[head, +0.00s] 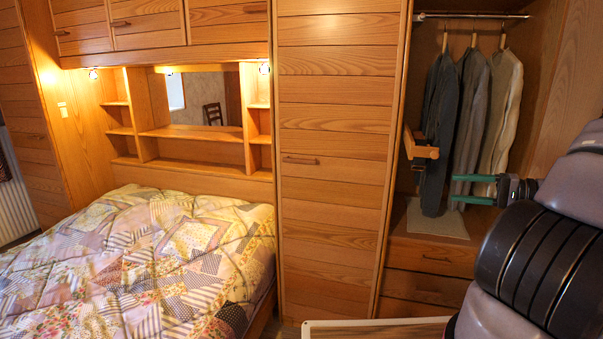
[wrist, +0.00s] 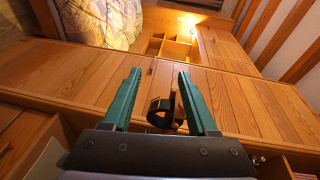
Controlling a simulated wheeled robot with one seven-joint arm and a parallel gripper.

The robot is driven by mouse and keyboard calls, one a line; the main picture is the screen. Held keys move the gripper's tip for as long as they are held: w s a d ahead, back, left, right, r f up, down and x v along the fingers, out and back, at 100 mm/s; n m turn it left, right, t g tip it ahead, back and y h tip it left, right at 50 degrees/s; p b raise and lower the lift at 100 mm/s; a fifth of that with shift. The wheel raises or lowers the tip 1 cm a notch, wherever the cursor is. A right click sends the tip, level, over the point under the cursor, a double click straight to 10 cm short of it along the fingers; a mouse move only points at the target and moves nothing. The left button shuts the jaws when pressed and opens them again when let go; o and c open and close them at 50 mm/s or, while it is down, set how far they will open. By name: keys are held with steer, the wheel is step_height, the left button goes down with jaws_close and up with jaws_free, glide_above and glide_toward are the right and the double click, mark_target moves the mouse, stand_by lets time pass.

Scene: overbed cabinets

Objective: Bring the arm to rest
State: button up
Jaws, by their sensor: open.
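My gripper (head: 454,190) is in front of the open wardrobe at the right of the head view, its green fingers pointing left. The fingers are apart, one above the other in that view, with nothing gripped between them. In the wrist view my gripper (wrist: 160,72) also shows open. A small black looped thing (wrist: 159,113) shows between the fingers there, with a wooden piece beside it; I cannot tell how far it is from them. My arm fills the lower right of the head view.
Several jackets (head: 496,110) hang from the rail (head: 472,16) behind my gripper. A wooden bracket (head: 420,149) juts out near them, left of and above the fingers. A tall closed door (head: 333,200) and a quilted bed (head: 150,265) lie further left. Drawers (head: 432,257) sit below.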

steer(key=s+a+r+n+g+h, duration=0.1)
steer(key=s+a+r+g+h, duration=0.25)
steer(key=a, duration=0.25)
steer(key=s+a+r+n+g+h, duration=0.1)
steer(key=s+a+r+g+h, duration=0.3)
steer(key=a, duration=0.3)
steer(key=s+a+r+t+h, duration=0.2)
steer(key=s+r+t, duration=0.1)
steer(key=r, duration=0.4)
steer(key=s+a+r+m+t+h, duration=0.1)
steer(key=s+a+r+t+h, duration=0.1)
steer(key=r, duration=0.5)
steer(key=s+t+h, duration=0.1)
steer(key=s, duration=0.1)
steer(key=shift+s+t, duration=0.35)
steer(key=shift+s, duration=0.05)
